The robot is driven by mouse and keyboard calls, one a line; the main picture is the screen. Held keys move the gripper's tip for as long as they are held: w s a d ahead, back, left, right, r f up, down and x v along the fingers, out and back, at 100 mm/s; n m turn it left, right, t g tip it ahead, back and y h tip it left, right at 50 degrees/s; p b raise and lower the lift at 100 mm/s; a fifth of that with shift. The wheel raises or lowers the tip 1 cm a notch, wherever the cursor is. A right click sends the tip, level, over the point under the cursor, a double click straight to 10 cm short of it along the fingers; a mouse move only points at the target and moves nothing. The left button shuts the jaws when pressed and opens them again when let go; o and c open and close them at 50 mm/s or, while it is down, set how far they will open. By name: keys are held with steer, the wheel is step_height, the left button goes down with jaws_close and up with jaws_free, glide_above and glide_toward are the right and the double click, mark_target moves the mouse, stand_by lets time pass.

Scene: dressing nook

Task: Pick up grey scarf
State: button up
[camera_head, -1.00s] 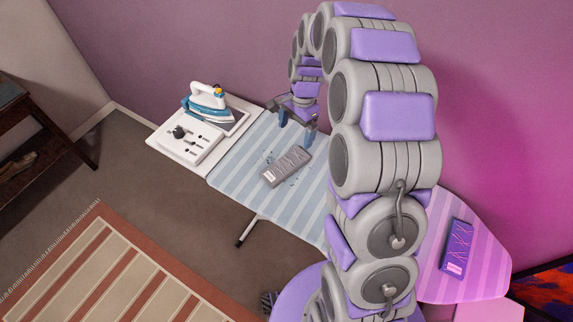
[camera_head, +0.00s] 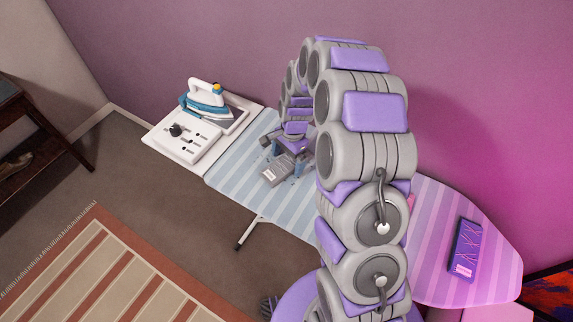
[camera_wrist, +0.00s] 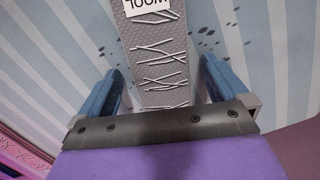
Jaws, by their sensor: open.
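The grey scarf (camera_head: 276,172) lies folded on the striped ironing board (camera_head: 232,182), with a white label at its near end. In the wrist view the scarf (camera_wrist: 156,60) runs up between the two blue fingers of my gripper (camera_wrist: 158,92), with a gap on each side. My gripper (camera_head: 288,158) is open and low over the far end of the scarf in the head view. The gripper body hides that end. I cannot tell whether the fingertips touch the board.
A blue and white iron (camera_head: 206,104) stands on a white panel (camera_head: 187,147) left of the board. A purple folded item (camera_head: 465,250) lies at the board's right end. A striped rug (camera_head: 85,270) and a dark shelf (camera_head: 30,125) are at the left.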

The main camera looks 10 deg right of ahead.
steer(key=shift+a, duration=0.2)
steer(key=shift+c, duration=0.3)
steer(key=shift+d+f, duration=0.1)
steer(key=c, duration=1)
